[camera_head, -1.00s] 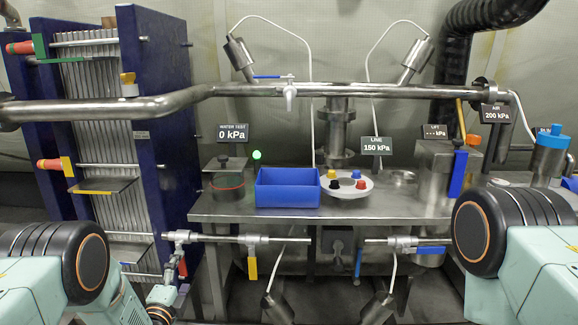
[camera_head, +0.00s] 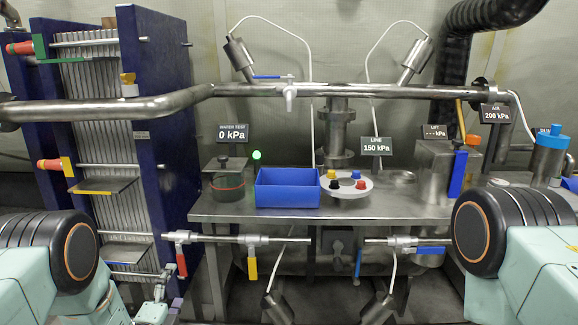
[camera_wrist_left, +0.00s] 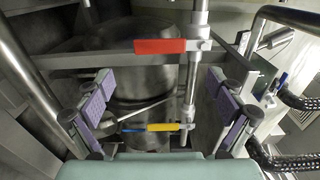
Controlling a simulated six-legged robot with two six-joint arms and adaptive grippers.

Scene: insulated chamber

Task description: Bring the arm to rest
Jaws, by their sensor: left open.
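My left gripper (camera_head: 164,285) is low in the head view, left of centre, below the red valve handle (camera_head: 181,262), which hangs down from the thin steel pipe. In the left wrist view my left gripper (camera_wrist_left: 160,104) is open, its two purple-padded fingers wide apart with nothing between the pads. Ahead of it there are the red handle (camera_wrist_left: 160,46) and the yellow handle (camera_wrist_left: 163,127) on the pipe, apart from the fingers. My right gripper is out of view; only part of my right arm shows at the lower right.
A steel bench (camera_head: 400,208) carries a blue bin (camera_head: 287,188) and a white dish with coloured knobs (camera_head: 346,184). A tall blue-framed plate stack (camera_head: 158,120) stands left. A yellow handle (camera_head: 252,268) hangs right of the red one. Black braided hoses (camera_wrist_left: 290,160) lie right in the wrist view.

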